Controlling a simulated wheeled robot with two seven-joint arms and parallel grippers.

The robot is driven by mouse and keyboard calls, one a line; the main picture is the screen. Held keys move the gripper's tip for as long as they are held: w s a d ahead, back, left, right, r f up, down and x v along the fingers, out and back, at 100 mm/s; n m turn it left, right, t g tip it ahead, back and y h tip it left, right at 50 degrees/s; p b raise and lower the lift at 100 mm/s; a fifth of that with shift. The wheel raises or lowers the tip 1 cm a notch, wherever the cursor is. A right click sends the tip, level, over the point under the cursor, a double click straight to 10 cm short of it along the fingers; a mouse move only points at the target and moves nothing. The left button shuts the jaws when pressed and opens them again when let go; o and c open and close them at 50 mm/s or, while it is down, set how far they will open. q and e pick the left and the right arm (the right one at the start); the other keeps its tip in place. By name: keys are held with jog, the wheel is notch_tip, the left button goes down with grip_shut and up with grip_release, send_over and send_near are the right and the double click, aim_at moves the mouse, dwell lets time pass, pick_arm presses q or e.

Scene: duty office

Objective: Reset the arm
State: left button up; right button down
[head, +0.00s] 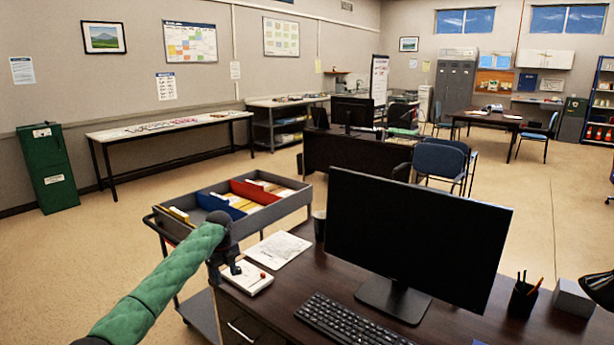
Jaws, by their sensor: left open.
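My left arm (160,282), in a green quilted sleeve, reaches in from the lower left. Its dark left gripper (226,266) points down at the left edge of the dark wooden desk (308,285). The gripper is open, and I see nothing held in it. My right arm and gripper are not in view.
A grey cart (290,206) with coloured file dividers stands just behind the arm. A white paper (279,249), a dark cup (319,226), a monitor (412,240), a keyboard (350,322) and a pen holder (523,298) are on the desk. Open floor lies left.

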pick_arm(q)
jog(key=w+d+r+n+t, duration=0.4)
jog(key=w+r+n+t, duration=0.2)
jog(key=r+n, duration=0.7)
jog(key=s+d+n+t, duration=0.2)
jog(key=s+d+n, duration=0.1)
jog(key=d+n, duration=0.2)
jog(key=s+d+f+n+g, duration=0.15)
jog(key=s+f+n, duration=0.35)
jog(key=s+f, duration=2.75)
jog(key=s+f+g, duration=0.1)
jog(key=s+f, duration=0.5)
jog(key=s, duration=0.5)
jog(key=s+d+f+g, duration=0.1)
jog(key=s+f, duration=0.5)
jog(key=s, duration=0.6)
jog(key=s+f+g, duration=0.3)
jog(key=s+f, duration=0.3)
jog(key=s, duration=0.6)
jog(key=shift+d+n+h, duration=0.15)
jog(key=shift+n+h, duration=0.25)
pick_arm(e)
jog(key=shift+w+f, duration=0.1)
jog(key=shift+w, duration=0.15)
